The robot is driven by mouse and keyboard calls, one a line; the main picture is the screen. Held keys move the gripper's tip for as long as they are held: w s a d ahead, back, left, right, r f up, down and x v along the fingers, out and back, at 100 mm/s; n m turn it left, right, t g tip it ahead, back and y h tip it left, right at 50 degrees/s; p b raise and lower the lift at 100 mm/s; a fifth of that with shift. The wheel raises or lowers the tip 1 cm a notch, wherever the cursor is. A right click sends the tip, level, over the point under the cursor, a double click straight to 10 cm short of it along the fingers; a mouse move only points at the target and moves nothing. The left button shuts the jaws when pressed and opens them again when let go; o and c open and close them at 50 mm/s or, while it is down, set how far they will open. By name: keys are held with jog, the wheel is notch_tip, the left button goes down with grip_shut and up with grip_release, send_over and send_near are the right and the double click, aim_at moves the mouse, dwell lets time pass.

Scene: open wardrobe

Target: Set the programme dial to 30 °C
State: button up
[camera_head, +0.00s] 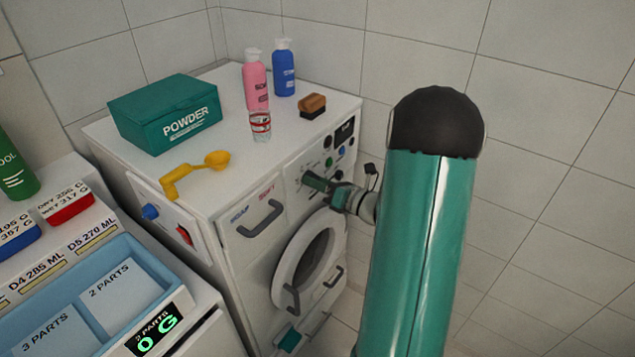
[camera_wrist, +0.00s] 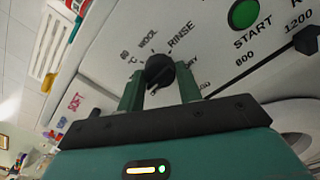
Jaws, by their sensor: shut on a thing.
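The programme dial (camera_wrist: 160,70) is a dark round knob on the washing machine's white front panel. In the wrist view, labels around it include WOOL and RINSE, and others are partly hidden or too small to read. My gripper (camera_wrist: 160,90) is shut on the dial, with one green finger on each side of it. In the head view my gripper (camera_head: 318,184) reaches the panel from the right, and its fingers hide the dial. I cannot tell which label the dial points to.
The washing machine (camera_head: 240,190) carries a powder box (camera_head: 165,112), a yellow scoop (camera_head: 195,172), pink (camera_head: 256,82) and blue (camera_head: 284,70) bottles, a small glass (camera_head: 261,126) and a brush (camera_head: 312,105). A green START button (camera_wrist: 244,14) is near the dial. A drawer handle (camera_head: 261,219) sticks out left of my gripper.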

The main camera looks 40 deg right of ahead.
jog(key=shift+m, duration=1.6)
jog(key=o, duration=1)
jog(key=v, duration=1.4)
